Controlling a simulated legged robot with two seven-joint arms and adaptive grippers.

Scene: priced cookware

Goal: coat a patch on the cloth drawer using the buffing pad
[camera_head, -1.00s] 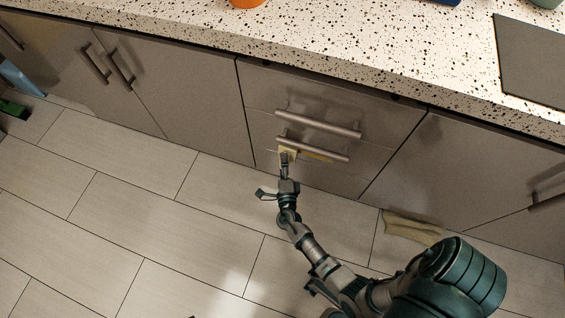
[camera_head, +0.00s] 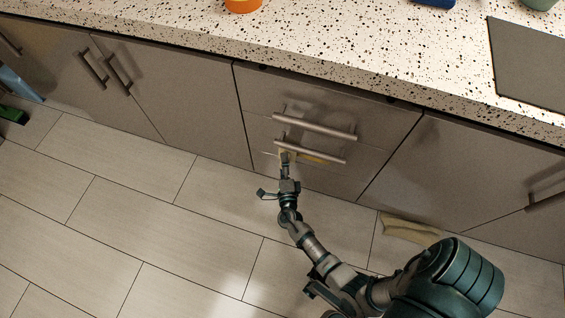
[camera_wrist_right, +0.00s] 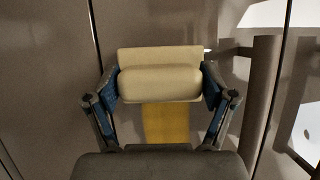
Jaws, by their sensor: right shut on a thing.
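The cloth drawer (camera_head: 340,176) is the lower grey-brown drawer front below two bar handles. A yellow patch (camera_head: 312,158) shows on its face under the lower handle, and also in the right wrist view (camera_wrist_right: 167,124). My right gripper (camera_head: 285,160) is at the drawer front, left of the visible patch. It is shut on the cream buffing pad (camera_wrist_right: 160,83), which lies across the fingertips in the right wrist view. The pad is at the drawer face; I cannot tell whether it touches. It hides part of the patch. My left gripper is not in view.
The lower handle (camera_head: 310,150) runs just above the pad and patch. A speckled countertop (camera_head: 350,50) overhangs the cabinets. A folded beige cloth (camera_head: 410,228) lies on the floor at the cabinet foot. The tiled floor (camera_head: 130,220) at the left is open.

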